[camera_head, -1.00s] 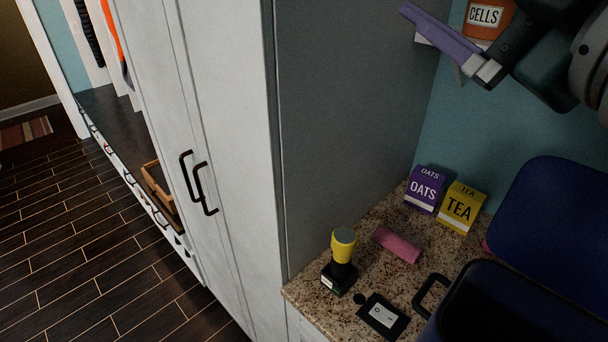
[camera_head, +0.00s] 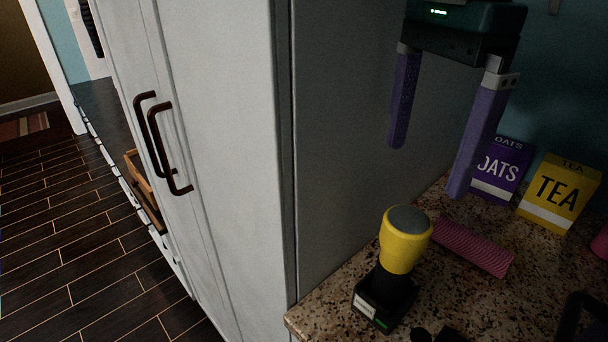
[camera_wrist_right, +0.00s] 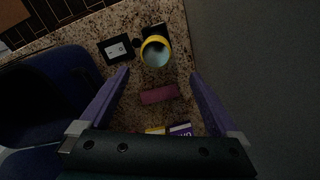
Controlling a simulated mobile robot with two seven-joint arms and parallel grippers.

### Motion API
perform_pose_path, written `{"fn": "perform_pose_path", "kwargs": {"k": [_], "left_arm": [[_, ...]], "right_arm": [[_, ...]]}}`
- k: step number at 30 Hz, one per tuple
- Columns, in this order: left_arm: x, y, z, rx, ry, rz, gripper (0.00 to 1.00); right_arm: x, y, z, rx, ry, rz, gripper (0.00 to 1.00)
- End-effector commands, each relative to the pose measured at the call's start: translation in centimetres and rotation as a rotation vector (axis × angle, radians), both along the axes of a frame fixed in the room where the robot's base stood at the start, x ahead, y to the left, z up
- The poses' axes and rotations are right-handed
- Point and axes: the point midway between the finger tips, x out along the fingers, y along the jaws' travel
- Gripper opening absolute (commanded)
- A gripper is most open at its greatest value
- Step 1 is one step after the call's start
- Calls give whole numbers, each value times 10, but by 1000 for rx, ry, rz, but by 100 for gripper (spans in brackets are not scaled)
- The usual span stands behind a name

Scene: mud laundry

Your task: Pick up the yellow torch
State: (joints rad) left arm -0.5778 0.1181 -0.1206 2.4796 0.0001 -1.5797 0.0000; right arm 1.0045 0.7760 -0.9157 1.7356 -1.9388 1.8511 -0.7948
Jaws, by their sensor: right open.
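The yellow torch (camera_head: 404,240) stands upright on the speckled counter near its front left corner. It has a yellow head with a grey top and a black lower body on a black base. My right gripper (camera_head: 427,168) is open and empty above the counter, its two purple fingers pointing down, higher than the torch and farther back. In the right wrist view the torch (camera_wrist_right: 155,52) shows from above, beyond the fingertips and between their lines. My left gripper is not in view.
A pink ridged roll (camera_head: 474,248) lies right of the torch. The purple oats box (camera_head: 500,170) and yellow tea box (camera_head: 558,193) stand behind it. A tall white cabinet (camera_head: 220,150) borders the counter on the left. A black device with a pale face (camera_wrist_right: 116,48) lies beside the torch.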

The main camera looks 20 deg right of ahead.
Motion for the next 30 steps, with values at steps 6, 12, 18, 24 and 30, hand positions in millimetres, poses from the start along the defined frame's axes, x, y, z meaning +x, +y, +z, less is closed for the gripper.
{"fn": "perform_pose_path", "kwargs": {"k": [6, 12, 18, 24, 30], "left_arm": [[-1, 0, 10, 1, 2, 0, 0], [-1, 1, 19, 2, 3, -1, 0], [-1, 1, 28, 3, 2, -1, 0], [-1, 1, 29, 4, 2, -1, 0], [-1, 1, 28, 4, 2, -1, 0]], "right_arm": [[-2, 0, -30, -1, 6, 0, 97], [-4, 1, -48, 1, 8, -1, 97], [-6, 2, -81, 3, 6, 0, 97], [-5, 2, -91, 2, 2, 1, 97], [-5, 2, -91, 3, 2, 1, 89]]}}
